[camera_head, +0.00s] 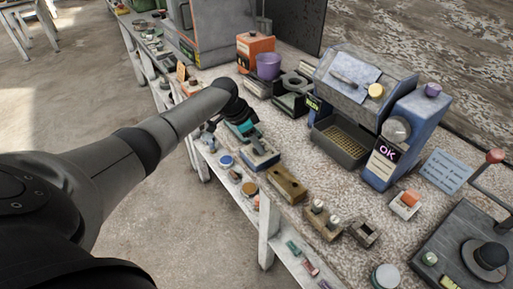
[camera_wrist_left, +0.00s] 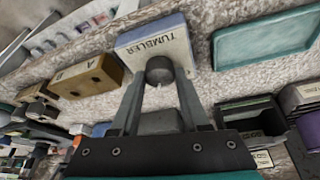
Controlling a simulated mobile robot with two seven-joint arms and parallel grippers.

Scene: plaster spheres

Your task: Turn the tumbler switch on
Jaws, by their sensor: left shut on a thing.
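The tumbler switch (camera_wrist_left: 172,40) is a small box with a blue edge and a pale face marked TUMBLER, at top centre in the left wrist view. In the head view the tumbler switch (camera_head: 264,160) sits on the speckled bench, just below my left gripper (camera_head: 246,138). In the left wrist view a dark round-ended lever (camera_wrist_left: 159,70) stands out from its face. My left gripper (camera_wrist_left: 160,82) is shut on this lever, with a finger on each side. The lever's exact tilt is hard to tell. My right gripper is not in view.
A brown two-hole block (camera_head: 287,185) lies beside the switch, also seen in the left wrist view (camera_wrist_left: 88,77). A teal tray (camera_wrist_left: 265,42) lies on its other side. A blue machine marked OK (camera_head: 392,140) stands farther right. An orange box (camera_head: 256,52) and purple cup (camera_head: 268,66) stand behind.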

